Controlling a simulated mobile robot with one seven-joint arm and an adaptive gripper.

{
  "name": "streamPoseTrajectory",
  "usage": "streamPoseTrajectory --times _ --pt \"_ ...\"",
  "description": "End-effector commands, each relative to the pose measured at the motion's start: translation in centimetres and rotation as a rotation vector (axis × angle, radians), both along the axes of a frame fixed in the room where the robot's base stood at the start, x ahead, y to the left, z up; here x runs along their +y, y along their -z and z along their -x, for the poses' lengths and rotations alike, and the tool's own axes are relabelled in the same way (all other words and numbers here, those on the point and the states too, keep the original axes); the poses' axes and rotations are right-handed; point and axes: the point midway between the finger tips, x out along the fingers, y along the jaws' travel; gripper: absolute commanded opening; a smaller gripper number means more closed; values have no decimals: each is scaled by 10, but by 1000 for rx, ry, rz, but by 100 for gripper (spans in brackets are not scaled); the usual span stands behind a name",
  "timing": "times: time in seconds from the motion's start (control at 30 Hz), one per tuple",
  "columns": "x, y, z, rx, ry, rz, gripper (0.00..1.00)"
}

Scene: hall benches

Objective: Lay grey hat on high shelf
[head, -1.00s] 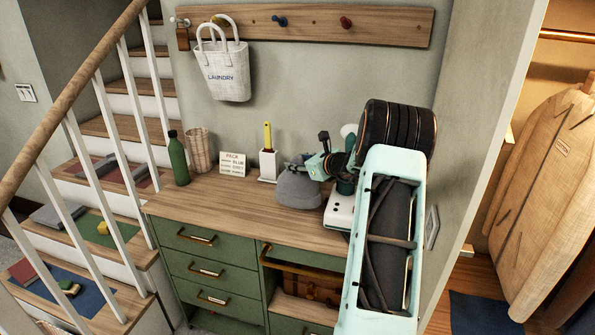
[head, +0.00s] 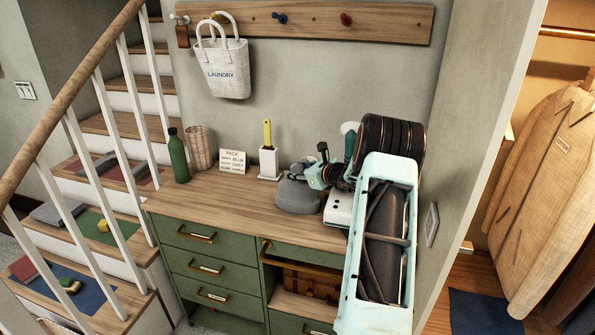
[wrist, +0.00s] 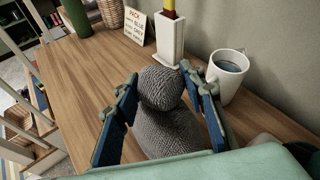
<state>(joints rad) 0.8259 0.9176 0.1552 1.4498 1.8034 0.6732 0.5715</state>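The grey hat (head: 297,196) sits on the wooden top of the green dresser (head: 225,200), right of the middle. In the wrist view the knitted hat (wrist: 172,130) shows a rounded upper lump and a wider body below. My gripper (wrist: 160,78) reaches over it, with one blue-padded finger on each side of the lump. The fingers stand wide apart and very close to the knit; I cannot tell whether they touch it. In the head view my gripper (head: 310,172) is partly hidden by my arm. I cannot make out a high shelf in either view.
A white holder with a yellow handle (head: 268,160), a card (head: 232,161), a woven cup (head: 199,148) and a green bottle (head: 178,158) stand along the back. A white mug (wrist: 229,72) stands right of the hat. A laundry bag (head: 222,72) hangs from the peg rail (head: 310,18).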

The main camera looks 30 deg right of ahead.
Motion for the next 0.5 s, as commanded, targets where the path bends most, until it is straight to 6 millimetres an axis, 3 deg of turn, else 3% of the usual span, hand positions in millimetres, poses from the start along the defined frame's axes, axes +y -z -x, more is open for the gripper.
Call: streamPoseTrajectory --times 0.1,0.5 --pt "0 0 0 0 0 0 50" --pt "-1 -5 3 1 1 0 50"
